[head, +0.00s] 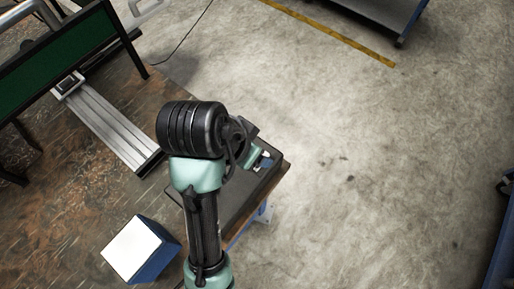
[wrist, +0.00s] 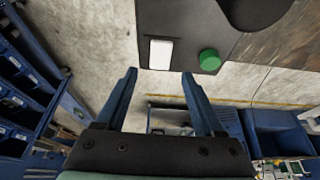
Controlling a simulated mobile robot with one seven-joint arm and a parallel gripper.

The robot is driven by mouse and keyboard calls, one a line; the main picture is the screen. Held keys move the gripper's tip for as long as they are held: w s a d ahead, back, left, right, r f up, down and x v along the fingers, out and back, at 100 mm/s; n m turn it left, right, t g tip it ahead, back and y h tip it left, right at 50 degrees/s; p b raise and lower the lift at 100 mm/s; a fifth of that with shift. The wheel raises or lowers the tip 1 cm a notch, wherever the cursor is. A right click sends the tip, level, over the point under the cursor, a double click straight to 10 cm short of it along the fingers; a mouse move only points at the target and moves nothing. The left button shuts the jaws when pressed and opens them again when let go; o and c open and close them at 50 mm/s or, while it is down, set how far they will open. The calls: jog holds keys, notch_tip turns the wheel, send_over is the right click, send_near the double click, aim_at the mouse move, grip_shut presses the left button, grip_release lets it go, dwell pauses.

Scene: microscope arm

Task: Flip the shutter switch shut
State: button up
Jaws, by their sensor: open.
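In the wrist view a dark flat panel (wrist: 180,20) fills the top centre. A white rectangular piece (wrist: 160,54), which looks like the shutter switch, sits near its lower edge, with a round green knob (wrist: 209,60) to its right. I cannot tell the switch's position. My gripper (wrist: 160,75) is open and empty, its two blue fingers apart, with the white piece showing just beyond and between the tips. I see no clear contact. In the head view my arm hides part of the dark panel (head: 236,202), and the switch cannot be made out.
A white-topped blue box (head: 141,248) stands on the brown table (head: 70,200), left of my arm. A metal rail (head: 110,125) and green board (head: 60,60) lie farther left. Blue bins (wrist: 25,95) show in the wrist view. The concrete floor (head: 350,160) on the right is open.

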jog(key=p+v, duration=0.8)
jog(key=shift+p, duration=0.3)
dwell(0.3)
jog(key=w+r+n+t+y, duration=0.1)
jog(key=w+r+t, duration=0.5)
jog(key=r, duration=0.5)
jog(key=w+r+n+t+y, duration=0.2)
jog(key=w+r+t, duration=0.3)
jog(key=w+r, duration=0.5)
jog(key=s+d+r+n+t, duration=0.1)
jog(key=s+r+t, duration=0.3)
jog(key=r, duration=0.7)
jog(key=s+d+r+n+t, duration=0.1)
jog(key=s+r+t, duration=0.3)
jog(key=r, duration=0.7)
jog(key=s+d+r+n+t, duration=0.1)
jog(key=s+r+t, duration=0.3)
jog(key=r, duration=0.7)
jog(key=shift+s+d+n+t, duration=0.15)
jog(key=shift+d+n+t, duration=0.2)
jog(key=shift+n, duration=0.25)
